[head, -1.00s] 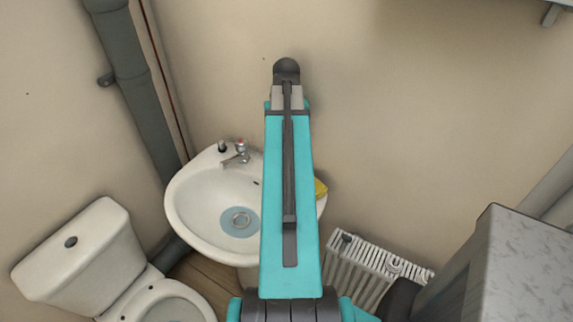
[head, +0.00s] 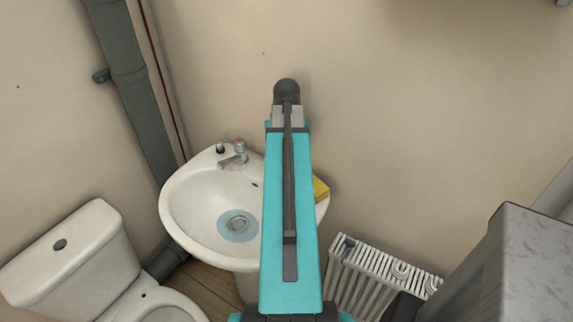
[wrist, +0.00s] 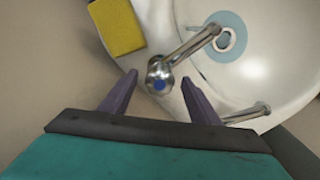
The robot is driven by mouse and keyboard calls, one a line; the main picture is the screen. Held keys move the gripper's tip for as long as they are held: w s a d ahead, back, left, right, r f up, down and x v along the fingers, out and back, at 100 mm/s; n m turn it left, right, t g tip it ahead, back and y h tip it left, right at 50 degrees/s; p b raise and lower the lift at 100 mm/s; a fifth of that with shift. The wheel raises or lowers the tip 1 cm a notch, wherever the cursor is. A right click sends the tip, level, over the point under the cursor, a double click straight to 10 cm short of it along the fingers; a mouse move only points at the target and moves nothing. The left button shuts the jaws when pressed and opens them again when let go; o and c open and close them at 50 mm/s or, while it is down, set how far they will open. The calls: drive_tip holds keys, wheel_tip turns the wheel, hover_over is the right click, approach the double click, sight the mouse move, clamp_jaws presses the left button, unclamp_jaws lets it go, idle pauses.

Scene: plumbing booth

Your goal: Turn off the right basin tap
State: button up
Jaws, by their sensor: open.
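The right basin tap (wrist: 160,75), chrome with a blue dot on its head, shows in the wrist view. Its spout points up and right over the basin (wrist: 275,70). My gripper (wrist: 159,79) is open, with one purple finger on each side of the tap head and a small gap at both sides. In the head view my arm hides this tap and the gripper. The left tap (head: 238,152), with a red top, shows on the basin's back rim in the head view; its spout also shows at the wrist view's lower right (wrist: 250,113).
A yellow sponge (head: 320,189) lies on the basin's right rim. A bluish round patch surrounds the drain (head: 238,223). The toilet (head: 75,260) stands left, a grey pipe (head: 137,90) behind it. A white radiator (head: 375,275) and a grey-topped unit (head: 545,255) are right.

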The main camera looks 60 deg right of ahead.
drive_tip(key=shift+f, duration=0.4)
drive_tip(key=c, duration=1.1)
drive_tip(key=shift+o, duration=0.2)
